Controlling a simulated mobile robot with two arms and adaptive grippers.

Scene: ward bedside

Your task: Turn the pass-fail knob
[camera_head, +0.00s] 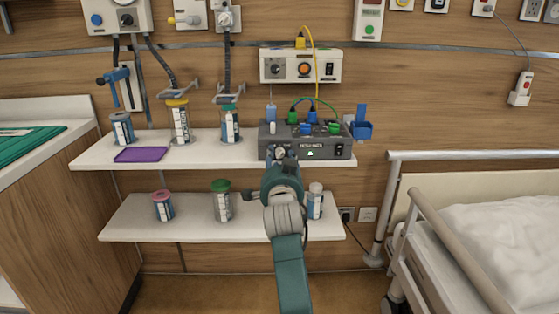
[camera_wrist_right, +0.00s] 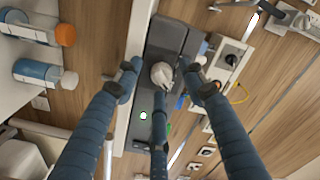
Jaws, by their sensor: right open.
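The grey tester box (camera_head: 330,151) stands on the upper shelf with colored plugs on top and a lit green lamp (camera_head: 310,153) on its front. The pale pass-fail knob (camera_wrist_right: 162,74) is on the box in the right wrist view. In the head view the knob is mostly hidden by my right gripper (camera_head: 281,158). My right gripper is open, its fingers spread around the knob in the right wrist view (camera_wrist_right: 163,79). I cannot tell whether any finger touches it. My left gripper is not in view.
The upper shelf (camera_head: 205,158) also holds several jars and a purple tray (camera_head: 140,154). The lower shelf (camera_head: 190,229) holds jars, one (camera_head: 315,200) just right of my arm. A white wall panel (camera_head: 342,69) is above the box. The bed rail (camera_head: 470,155) is at right.

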